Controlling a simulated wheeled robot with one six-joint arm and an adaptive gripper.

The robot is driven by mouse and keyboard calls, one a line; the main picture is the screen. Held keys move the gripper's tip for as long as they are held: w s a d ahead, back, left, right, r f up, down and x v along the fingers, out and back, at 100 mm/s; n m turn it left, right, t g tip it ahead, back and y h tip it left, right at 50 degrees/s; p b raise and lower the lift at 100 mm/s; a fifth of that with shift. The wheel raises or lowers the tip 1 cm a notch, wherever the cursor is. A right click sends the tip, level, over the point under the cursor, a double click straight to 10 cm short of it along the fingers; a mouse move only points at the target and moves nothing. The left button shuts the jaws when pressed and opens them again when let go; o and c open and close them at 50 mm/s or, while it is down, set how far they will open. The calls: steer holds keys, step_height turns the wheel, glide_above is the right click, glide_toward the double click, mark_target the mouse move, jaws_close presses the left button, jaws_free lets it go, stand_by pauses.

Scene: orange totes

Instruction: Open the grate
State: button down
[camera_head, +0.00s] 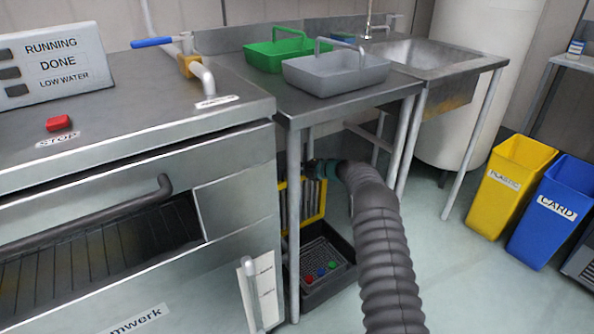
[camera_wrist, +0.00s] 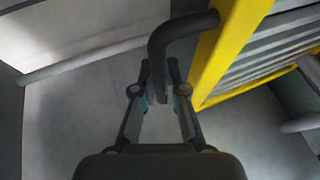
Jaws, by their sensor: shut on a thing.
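The grate is a yellow frame with grey slats (camera_head: 314,196), upright under the metal table in the head view, partly hidden by a table leg and my arm. In the wrist view its yellow frame (camera_wrist: 222,50) fills the upper right, at a slant. A dark bent handle (camera_wrist: 183,28) sticks out from the frame. My gripper (camera_wrist: 161,88) is shut on the end of this handle. In the head view my gripper (camera_head: 323,169) is small and dark beside the grate, mostly hidden by my arm. I cannot tell how far the grate stands open.
A black tray (camera_head: 343,276) with red, green and blue pieces sits on the floor below the grate. Table legs (camera_head: 292,230) stand close by. A dishwasher-like machine (camera_head: 235,165) is at left. Yellow (camera_head: 507,188) and blue (camera_head: 549,212) bins stand right. Floor between is clear.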

steer(key=shift+w+d+r, duration=0.1)
steer(key=shift+w, duration=0.05)
steer(key=c, duration=1.2)
jaws_free()
steer(key=shift+d, duration=0.1)
steer(key=shift+a, duration=0.2)
steer(key=v, duration=1.2)
